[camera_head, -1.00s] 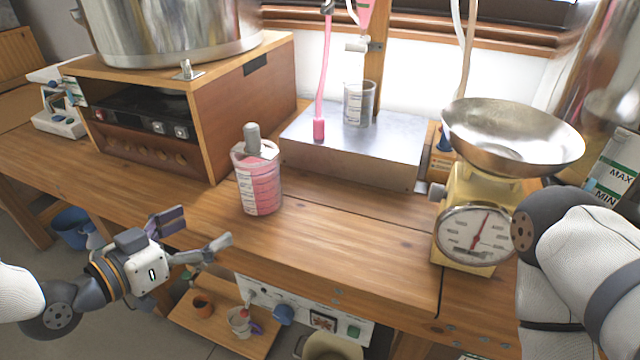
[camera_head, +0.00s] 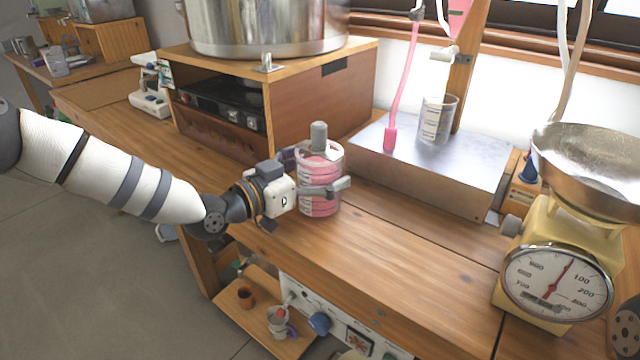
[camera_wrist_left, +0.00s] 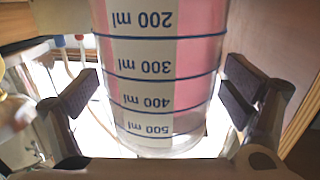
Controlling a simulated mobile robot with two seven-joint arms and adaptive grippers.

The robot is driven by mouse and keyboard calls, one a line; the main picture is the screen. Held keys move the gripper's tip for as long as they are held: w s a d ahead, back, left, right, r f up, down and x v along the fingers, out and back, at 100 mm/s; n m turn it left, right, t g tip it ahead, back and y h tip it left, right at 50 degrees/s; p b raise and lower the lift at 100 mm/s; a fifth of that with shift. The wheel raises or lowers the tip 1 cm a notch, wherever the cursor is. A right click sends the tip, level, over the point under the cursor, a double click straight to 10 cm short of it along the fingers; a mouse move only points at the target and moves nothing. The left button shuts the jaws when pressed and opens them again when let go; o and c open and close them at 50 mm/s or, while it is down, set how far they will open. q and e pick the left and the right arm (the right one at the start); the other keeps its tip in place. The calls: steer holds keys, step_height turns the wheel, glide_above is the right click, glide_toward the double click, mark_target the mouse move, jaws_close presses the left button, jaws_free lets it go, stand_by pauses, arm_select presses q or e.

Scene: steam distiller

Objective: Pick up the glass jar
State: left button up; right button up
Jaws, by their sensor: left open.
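The glass jar (camera_head: 320,208) holds pink liquid and stands upright near the front of the wooden bench, with a grey knobbed piece at its top. In the left wrist view the jar (camera_wrist_left: 165,75) fills the middle, with blue millilitre marks that read upside down. My left gripper (camera_head: 314,174) is open at the jar, one finger crossing in front of it and the other partly hidden behind its left side. In the left wrist view its pads (camera_wrist_left: 160,91) flank the jar with visible gaps.
A wooden cabinet (camera_head: 320,105) bearing a large steel pot (camera_head: 265,25) stands behind the jar. A metal box (camera_head: 440,175) with a clear beaker (camera_head: 436,120) is at the back right. A yellow scale (camera_head: 545,235) stands at the right. The bench in front is clear.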

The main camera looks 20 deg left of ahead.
mark_target(314, 149)
arm_select(q)
steer(key=c, duration=1.9)
steer(key=shift+r, duration=0.2)
steer(key=shift+c, duration=0.4)
steer(key=shift+r, duration=0.1)
steer(key=shift+r, duration=0.5)
steer(key=r, duration=0.2)
steer(key=r+p, duration=0.1)
steer(key=shift+s, duration=0.25)
steer(key=s+a+r+p, duration=0.3)
steer(key=s+r+p, duration=0.2)
steer(key=s+r, duration=0.4)
steer(key=shift+s, duration=2.1)
arm_select(e)
steer(key=w+r+t, duration=0.3)
steer(key=w+r, duration=0.4)
